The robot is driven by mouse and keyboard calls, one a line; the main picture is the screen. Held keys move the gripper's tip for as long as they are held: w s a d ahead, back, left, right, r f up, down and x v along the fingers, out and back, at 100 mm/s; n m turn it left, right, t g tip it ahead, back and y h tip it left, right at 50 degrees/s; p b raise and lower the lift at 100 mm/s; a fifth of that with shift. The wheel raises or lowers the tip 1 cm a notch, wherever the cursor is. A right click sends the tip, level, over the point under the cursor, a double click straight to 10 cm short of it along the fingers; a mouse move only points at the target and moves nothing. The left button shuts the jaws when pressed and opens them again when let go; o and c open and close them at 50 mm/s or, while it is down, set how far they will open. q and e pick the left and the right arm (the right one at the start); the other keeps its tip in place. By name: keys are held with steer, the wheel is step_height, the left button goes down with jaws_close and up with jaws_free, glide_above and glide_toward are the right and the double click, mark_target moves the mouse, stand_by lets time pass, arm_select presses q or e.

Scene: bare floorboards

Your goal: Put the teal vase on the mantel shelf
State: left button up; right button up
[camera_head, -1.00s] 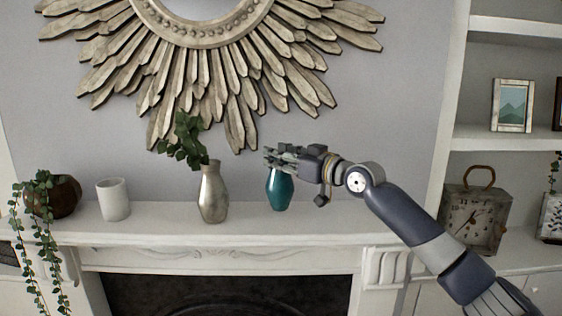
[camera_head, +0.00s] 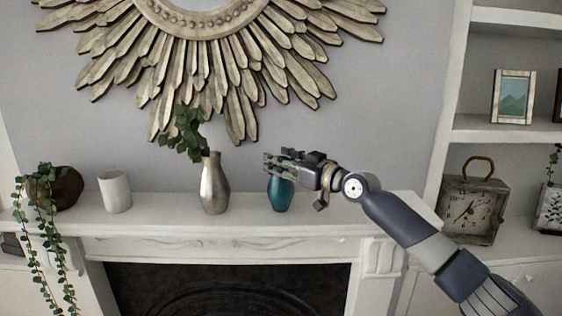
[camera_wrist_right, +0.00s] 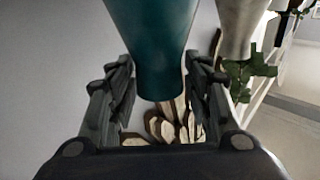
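The teal vase (camera_head: 281,194) is upright over the right half of the white mantel shelf (camera_head: 250,222). Its base appears at or just above the shelf top; I cannot tell whether it touches. My right gripper (camera_head: 279,167) reaches in from the right and is shut around the vase's upper part, which it partly hides. In the right wrist view, the teal vase (camera_wrist_right: 158,50) is between the two fingers (camera_wrist_right: 158,70), with both fingertips against or very close to its sides. My left gripper is not in view.
A silver vase (camera_head: 214,188) with leafy stems stands left of the teal vase. A white cup (camera_head: 115,192) and a trailing plant in a brown pot (camera_head: 68,188) are farther left. A sunburst mirror (camera_head: 225,90) hangs behind. Shelves with a clock (camera_head: 470,208) are at right.

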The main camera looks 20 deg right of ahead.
stand_by(0.3)
steer(key=shift+r, duration=0.25)
steer(key=b+v, duration=0.4)
steer(key=v, duration=0.8)
